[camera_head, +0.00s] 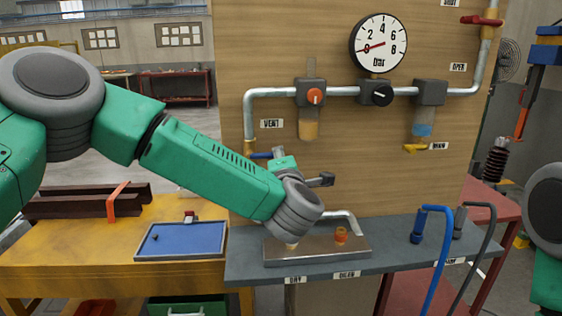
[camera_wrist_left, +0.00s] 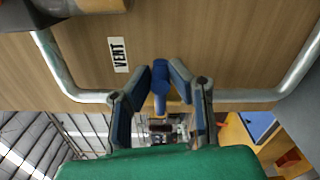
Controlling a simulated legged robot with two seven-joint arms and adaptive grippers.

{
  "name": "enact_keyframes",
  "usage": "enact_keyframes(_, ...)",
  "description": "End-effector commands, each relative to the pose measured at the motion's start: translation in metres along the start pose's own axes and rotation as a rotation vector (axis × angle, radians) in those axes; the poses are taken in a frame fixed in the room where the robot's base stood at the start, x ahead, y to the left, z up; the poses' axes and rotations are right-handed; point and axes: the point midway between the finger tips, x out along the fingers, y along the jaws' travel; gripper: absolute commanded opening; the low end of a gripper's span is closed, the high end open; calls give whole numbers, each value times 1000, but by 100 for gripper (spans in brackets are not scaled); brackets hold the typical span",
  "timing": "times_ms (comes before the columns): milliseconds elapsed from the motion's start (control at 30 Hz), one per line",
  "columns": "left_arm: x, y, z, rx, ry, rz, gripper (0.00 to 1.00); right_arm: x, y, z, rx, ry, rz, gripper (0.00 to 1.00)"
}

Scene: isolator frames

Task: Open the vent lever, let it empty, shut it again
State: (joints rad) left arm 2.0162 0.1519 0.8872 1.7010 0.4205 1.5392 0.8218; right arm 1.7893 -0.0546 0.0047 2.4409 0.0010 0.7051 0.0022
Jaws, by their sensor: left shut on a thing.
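The blue vent lever (camera_head: 262,155) sits at the lower end of the left down-pipe, below the VENT label (camera_head: 270,124). In the head view it lies roughly level and its right part is hidden by my left gripper (camera_head: 284,162). In the left wrist view the lever (camera_wrist_left: 160,88) is between the fingertips of my left gripper (camera_wrist_left: 164,76), which is shut on it. The bar gauge (camera_head: 378,43) has its red needle close to 0. My right gripper is not in view; only part of my right arm shows at the right edge.
A red handle (camera_head: 481,21) is at the upper right, and a yellow lever (camera_head: 416,148) below the right bowl. An orange knob (camera_head: 315,96) and a black knob (camera_head: 380,95) are on the pipe. A metal plate (camera_head: 350,252) and blue hooked tube (camera_head: 441,260) are on the bench.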

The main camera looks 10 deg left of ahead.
Motion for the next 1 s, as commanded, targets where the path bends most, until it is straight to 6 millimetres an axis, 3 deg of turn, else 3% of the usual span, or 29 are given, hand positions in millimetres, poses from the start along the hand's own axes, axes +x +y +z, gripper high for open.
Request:
enact_keyframes(133, 0, -1, -1, 1, 3, -2, 0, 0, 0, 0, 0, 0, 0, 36)
enact_keyframes(167, 0, -1, -1, 1, 3, -2, 26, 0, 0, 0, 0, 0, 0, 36)
enact_keyframes(200, 0, -1, -1, 1, 3, -2, 36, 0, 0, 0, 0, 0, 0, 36)
enact_keyframes(633, -10, -1, 0, 3, -1, -2, 36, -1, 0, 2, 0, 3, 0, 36)
enact_keyframes(1000, -84, -2, 1, 4, -2, -3, 36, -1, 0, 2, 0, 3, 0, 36)
